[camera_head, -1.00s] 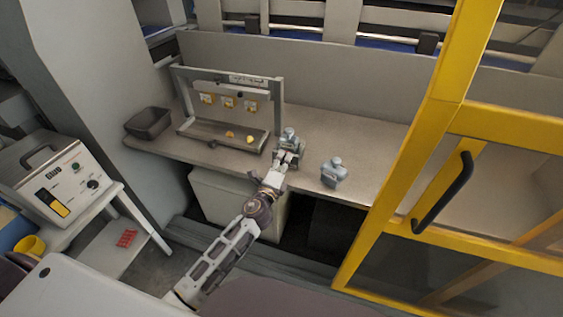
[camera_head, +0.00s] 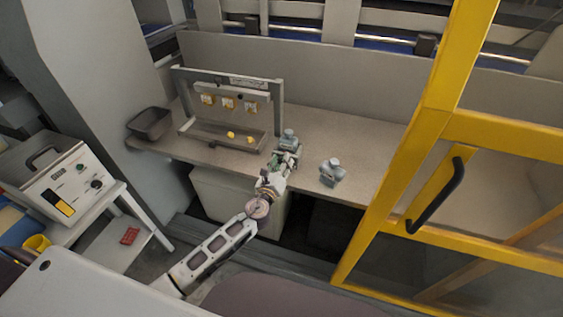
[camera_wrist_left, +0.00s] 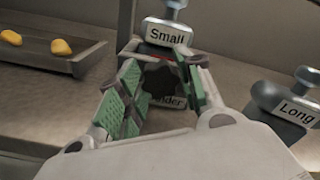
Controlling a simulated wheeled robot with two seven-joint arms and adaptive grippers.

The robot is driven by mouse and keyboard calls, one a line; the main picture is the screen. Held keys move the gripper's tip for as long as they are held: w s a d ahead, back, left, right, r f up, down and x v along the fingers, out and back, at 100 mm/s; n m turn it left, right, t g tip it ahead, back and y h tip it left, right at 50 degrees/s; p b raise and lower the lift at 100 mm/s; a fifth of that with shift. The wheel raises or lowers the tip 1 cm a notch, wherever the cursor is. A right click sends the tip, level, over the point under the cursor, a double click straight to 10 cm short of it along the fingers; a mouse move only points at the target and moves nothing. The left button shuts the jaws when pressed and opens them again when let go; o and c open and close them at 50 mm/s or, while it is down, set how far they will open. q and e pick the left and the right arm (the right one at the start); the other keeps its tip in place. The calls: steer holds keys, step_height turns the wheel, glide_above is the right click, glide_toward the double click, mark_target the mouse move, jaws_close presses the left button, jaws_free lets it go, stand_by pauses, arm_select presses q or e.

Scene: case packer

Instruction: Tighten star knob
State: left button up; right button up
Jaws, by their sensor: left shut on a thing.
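A grey fixture labelled "Small" (camera_head: 289,137) stands near the front edge of the bench, and it also shows in the left wrist view (camera_wrist_left: 167,33). A dark star knob (camera_wrist_left: 160,84) is on its near side, partly hidden by the fingers; it is too small to make out in the head view. My left gripper (camera_head: 283,160) reaches the fixture from the front. Its green-padded fingers (camera_wrist_left: 160,73) are on both sides of the knob, shut on it. A second grey fixture (camera_head: 333,173), labelled "Long" (camera_wrist_left: 290,108), stands to the right. My right gripper is not in view.
A metal rack (camera_head: 278,108) with a tray holding yellow pieces stands left of the fixtures. A dark bin (camera_head: 150,124) is at the bench's left end. A yellow-framed door (camera_head: 405,170) with a black handle bounds the right. The bench behind the fixtures is clear.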

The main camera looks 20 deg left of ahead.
arm_select(q)
steer(key=shift+f, duration=0.2)
steer(key=o, duration=1)
steer(key=shift+r, duration=0.1)
steer(key=shift+o, duration=0.2)
steer(key=s, duration=1.2)
steer(key=shift+a, duration=0.2)
stand_by(0.5)
